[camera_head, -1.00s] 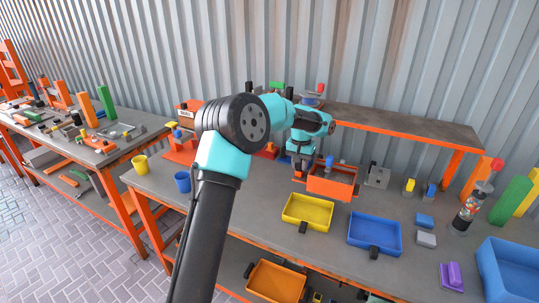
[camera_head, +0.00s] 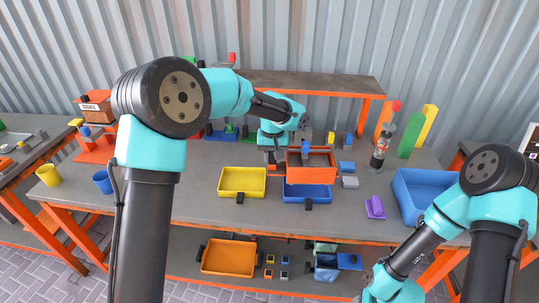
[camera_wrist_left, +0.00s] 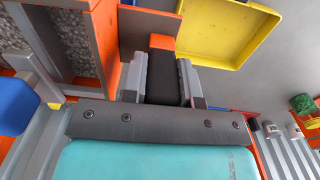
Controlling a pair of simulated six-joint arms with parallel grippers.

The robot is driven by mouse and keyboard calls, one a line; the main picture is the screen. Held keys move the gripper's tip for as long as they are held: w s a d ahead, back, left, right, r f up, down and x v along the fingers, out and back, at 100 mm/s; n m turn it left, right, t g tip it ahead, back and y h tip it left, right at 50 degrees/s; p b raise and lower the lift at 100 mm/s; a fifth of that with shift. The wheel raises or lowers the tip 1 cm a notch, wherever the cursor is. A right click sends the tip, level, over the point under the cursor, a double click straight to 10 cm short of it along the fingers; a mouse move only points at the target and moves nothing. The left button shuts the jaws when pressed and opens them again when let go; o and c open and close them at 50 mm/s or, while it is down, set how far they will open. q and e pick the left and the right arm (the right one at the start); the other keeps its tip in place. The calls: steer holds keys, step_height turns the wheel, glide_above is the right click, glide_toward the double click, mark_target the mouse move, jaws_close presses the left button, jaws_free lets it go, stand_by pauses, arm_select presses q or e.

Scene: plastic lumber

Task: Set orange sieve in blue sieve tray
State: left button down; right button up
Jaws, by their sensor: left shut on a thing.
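The orange sieve (camera_head: 312,174) is a box held upright at the back edge of the blue sieve tray (camera_head: 306,195). It hides the tray's rear part; whether they touch I cannot tell. My left gripper (camera_head: 277,166) is at the sieve's left side. In the left wrist view its grey fingers (camera_wrist_left: 160,85) are shut on the sieve's black handle, and the sieve's orange wall (camera_wrist_left: 104,40) shows at upper left with grey grains inside. The blue tray lies on the grey table with its black handle forward. My right arm enters at lower right; its gripper is out of view.
A yellow tray (camera_head: 242,181) lies just left of the blue tray. A raised shelf (camera_head: 310,86) runs behind. Table in front of the trays is narrow.

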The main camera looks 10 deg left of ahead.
mark_target(272, 171)
arm_select(q)
steer(key=shift+f, duration=3.45)
stand_by(0.6)
steer(key=c, duration=0.8)
jaws_free()
step_height(272, 171, up, 17)
steer(key=shift+r, duration=0.2)
